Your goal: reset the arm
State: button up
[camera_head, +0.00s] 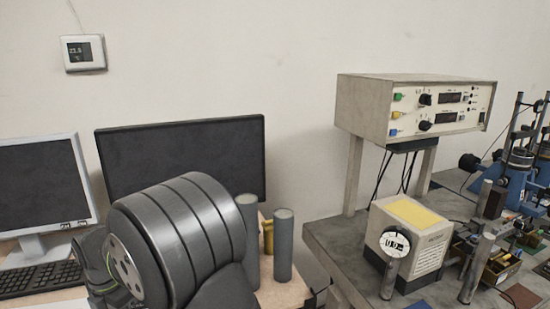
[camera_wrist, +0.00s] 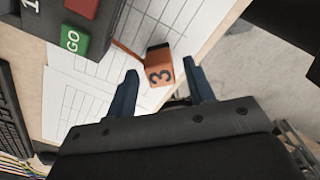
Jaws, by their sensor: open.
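My gripper (camera_wrist: 165,80) shows in the wrist view with its two dark blue fingers spread apart, open and empty. An orange block with a black 3 (camera_wrist: 160,75) shows between and beyond the fingertips, over the white sheets; I cannot tell how far below the fingers it is. In the head view, the large dark grey cylindrical body at lower left is part of my own arm. My gripper is not visible in the head view.
Printed sheets (camera_wrist: 75,95) lie on the wooden desk. A dark box with a green GO button (camera_wrist: 75,39) is at upper left in the wrist view. Two monitors (camera_head: 190,155), a keyboard (camera_head: 40,280), grey cylinders (camera_head: 283,250) and a bench instrument (camera_head: 415,105) stand around.

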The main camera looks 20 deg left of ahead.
jog(key=shift+r, duration=1.05)
jog(key=shift+f, duration=0.15)
